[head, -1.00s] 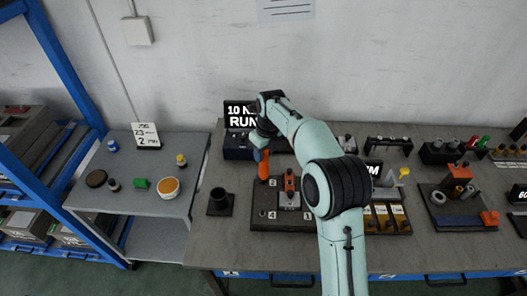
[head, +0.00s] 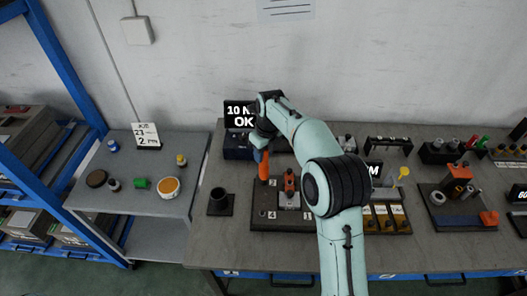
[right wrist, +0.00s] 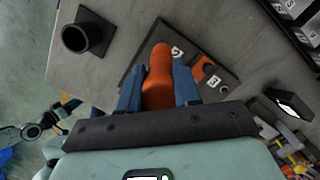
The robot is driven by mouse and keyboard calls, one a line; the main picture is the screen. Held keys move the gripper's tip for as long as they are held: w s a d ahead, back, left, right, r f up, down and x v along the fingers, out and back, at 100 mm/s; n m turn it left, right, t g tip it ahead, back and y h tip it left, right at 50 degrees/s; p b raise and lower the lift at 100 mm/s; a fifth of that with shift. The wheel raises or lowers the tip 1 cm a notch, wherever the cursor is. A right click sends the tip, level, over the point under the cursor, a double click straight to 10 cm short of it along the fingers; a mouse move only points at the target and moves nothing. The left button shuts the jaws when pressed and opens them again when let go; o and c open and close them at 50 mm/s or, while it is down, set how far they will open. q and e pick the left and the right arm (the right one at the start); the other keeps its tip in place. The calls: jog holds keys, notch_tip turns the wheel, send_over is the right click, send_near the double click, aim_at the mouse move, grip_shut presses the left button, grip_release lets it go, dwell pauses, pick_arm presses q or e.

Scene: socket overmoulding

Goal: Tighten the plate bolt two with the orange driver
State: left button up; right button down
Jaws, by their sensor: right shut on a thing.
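The orange driver (head: 264,172) stands about upright over the back left part of the dark plate fixture (head: 262,226), which has numbered corners. My right gripper (head: 260,153) is shut on the driver's upper part. In the right wrist view the orange handle (right wrist: 158,75) sits between the two blue fingers. The driver's tip and plate bolt two under it are hidden, so I cannot see their contact. A grey part with an orange-red piece (head: 289,184) sits mid-fixture. A display (head: 240,115) behind reads "10 N…" and "OK".
A black cup-like holder (head: 218,202) stands left of the fixture. A tray with yellow compartments (head: 385,218) is to the right, partly behind my arm. A side table (head: 125,200) with small pots stands at the left. Bare bench lies in front.

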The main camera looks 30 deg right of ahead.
jog(key=shift+w+r+p, duration=0.15)
jog(key=shift+r+p, duration=0.8)
jog(key=shift+r, duration=1.55)
pick_arm(q)
jog(key=w+r, duration=0.2)
jog(key=w, duration=0.1)
jog(key=shift+w+r, duration=0.15)
jog(key=shift+r, duration=0.25)
